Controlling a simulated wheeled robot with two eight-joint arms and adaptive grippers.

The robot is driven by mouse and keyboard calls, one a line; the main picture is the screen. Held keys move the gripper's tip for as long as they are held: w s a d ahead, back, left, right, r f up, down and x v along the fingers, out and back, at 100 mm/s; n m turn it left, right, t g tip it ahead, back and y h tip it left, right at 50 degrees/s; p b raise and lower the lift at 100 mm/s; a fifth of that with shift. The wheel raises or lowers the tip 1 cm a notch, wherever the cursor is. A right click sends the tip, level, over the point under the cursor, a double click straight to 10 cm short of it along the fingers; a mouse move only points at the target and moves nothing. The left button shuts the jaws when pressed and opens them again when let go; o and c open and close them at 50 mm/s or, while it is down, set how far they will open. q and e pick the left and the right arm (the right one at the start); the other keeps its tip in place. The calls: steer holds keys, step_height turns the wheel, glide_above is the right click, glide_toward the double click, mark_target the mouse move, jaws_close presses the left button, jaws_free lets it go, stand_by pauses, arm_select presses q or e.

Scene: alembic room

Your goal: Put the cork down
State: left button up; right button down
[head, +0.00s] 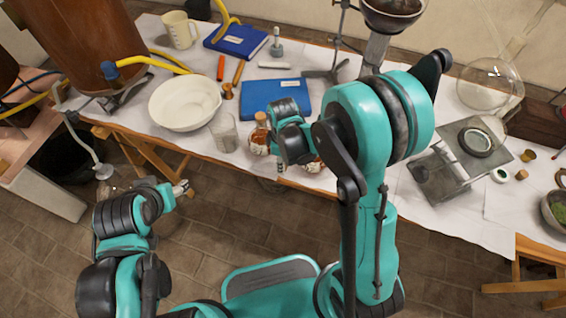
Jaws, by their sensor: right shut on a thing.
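My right gripper (283,158) is over the table's front edge, seen from behind and above. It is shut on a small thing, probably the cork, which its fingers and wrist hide. A round patterned bottle (258,141) with a brown neck stands just left of it. Part of a second similar bottle (315,165) shows to its right, mostly covered by my arm. My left gripper (182,188) is low at the left, in front of the table and away from the bottles. Its fingertips are too small to read.
A white bowl (185,103), a glass beaker (224,133) and a blue book (275,98) lie around the bottles. A metal stand (440,175) and small cork-like pieces (529,155) are at the right.

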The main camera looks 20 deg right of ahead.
steer(key=shift+f, duration=0.15)
steer(key=c, duration=1.3)
jaws_free()
steer(key=shift+o, duration=0.2)
steer(key=shift+r, duration=0.5)
step_height(320, 180, up, 11)
steer(key=p, duration=0.5)
steer(key=s+d+r+m+t, duration=0.4)
steer(key=s+r+m+t, duration=0.3)
steer(key=s+r+m, duration=0.3)
steer(key=shift+s+d+r+m, duration=0.15)
steer(key=shift+d+r+m, duration=0.2)
steer(key=shift+r+m, duration=0.4)
